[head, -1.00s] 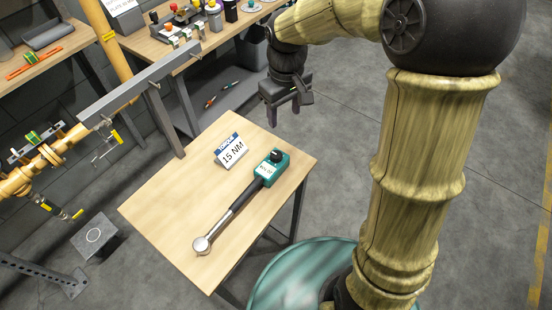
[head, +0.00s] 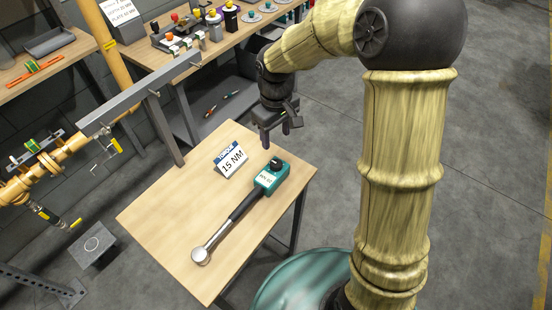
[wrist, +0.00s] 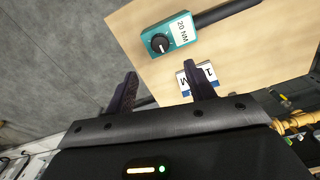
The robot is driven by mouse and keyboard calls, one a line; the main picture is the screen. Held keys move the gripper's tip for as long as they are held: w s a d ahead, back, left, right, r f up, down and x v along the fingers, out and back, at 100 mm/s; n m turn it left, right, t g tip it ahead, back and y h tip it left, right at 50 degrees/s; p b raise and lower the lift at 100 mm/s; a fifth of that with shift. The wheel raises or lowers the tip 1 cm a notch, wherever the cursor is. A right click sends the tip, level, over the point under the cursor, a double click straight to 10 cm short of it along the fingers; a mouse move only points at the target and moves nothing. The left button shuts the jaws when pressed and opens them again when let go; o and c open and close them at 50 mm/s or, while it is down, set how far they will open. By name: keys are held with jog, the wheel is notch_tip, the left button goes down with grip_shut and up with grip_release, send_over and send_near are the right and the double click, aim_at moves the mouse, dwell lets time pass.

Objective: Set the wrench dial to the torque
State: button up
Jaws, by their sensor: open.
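The torque wrench (head: 232,212) lies on the small wooden table, its round head toward the front left. Its teal box end (head: 271,178) carries a black dial (head: 276,163), also visible in the wrist view (wrist: 160,43). The label on the teal box reads 20 NM (wrist: 183,32) in the wrist view. A torque card (head: 231,160) beside it reads 15 NM. My gripper (head: 281,134) is open and empty, above the table's far corner near the dial, not touching it. In the wrist view the dial lies beyond my two fingers.
The small table (head: 165,215) has bare wood around the wrench. A workbench (head: 215,50) with fittings and a shelf stands behind. A pipe rig with valves (head: 50,155) stands to the left. Open grey floor lies to the right.

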aim_at(276, 163)
notch_tip(276, 163, down, 12)
jog(key=shift+r+p, duration=0.25)
jog(key=shift+p, duration=0.1)
jog(key=c, duration=1)
